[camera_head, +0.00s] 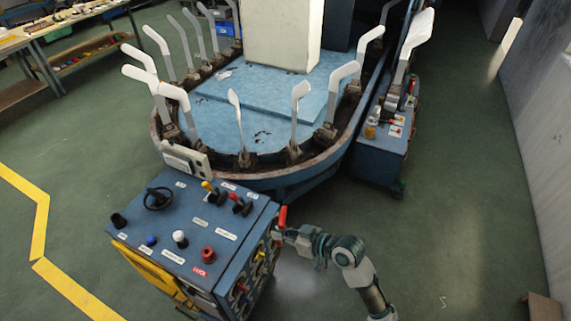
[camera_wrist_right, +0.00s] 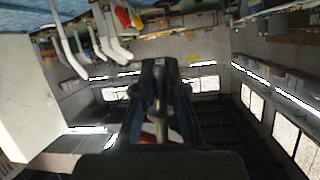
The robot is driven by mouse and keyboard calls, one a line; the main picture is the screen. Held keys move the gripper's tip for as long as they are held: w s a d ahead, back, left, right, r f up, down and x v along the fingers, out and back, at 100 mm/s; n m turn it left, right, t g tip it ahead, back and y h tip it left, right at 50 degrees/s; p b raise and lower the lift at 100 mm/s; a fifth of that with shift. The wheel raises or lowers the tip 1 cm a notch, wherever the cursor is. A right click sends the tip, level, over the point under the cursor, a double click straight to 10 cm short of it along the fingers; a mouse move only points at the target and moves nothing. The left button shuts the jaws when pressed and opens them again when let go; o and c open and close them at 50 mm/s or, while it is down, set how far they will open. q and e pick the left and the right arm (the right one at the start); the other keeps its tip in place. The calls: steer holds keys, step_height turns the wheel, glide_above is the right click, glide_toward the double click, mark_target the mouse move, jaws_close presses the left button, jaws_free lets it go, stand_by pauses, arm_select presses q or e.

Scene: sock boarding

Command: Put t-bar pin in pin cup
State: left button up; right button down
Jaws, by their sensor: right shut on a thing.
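My right gripper (camera_head: 281,232) is at the upper right edge of the blue control console, with its arm coming in from the lower right. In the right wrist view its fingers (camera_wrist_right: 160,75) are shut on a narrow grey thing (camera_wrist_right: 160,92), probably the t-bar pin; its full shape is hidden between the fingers. A red handle (camera_head: 283,214) stands upright right by the fingertips in the head view; I cannot tell whether it is held. A small black cup-like thing (camera_head: 118,220) is at the console's left corner; I cannot tell whether it is the pin cup. My left gripper is not in view.
The console (camera_head: 190,225) carries a black wheel (camera_head: 158,198), levers and knobs, including a red one (camera_head: 208,253). Behind it stands a blue oval machine (camera_head: 285,180) with several pale upright sock forms (camera_head: 300,105). Green floor (camera_head: 470,220) is clear on the right.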

steer(key=d+f+m+t+h, duration=0.2)
steer(key=d+m+h, duration=0.4)
steer(key=d, duration=0.5)
steer(key=d+f+m+t+h, duration=0.2)
steer(key=d+m+t+h, duration=0.3)
steer(key=d, duration=0.7)
steer(key=shift+d+m+h, duration=0.15)
steer(key=shift+m+h, duration=0.45)
steer(key=shift+m, duration=0.2)
steer(key=shift+r, duration=0.1)
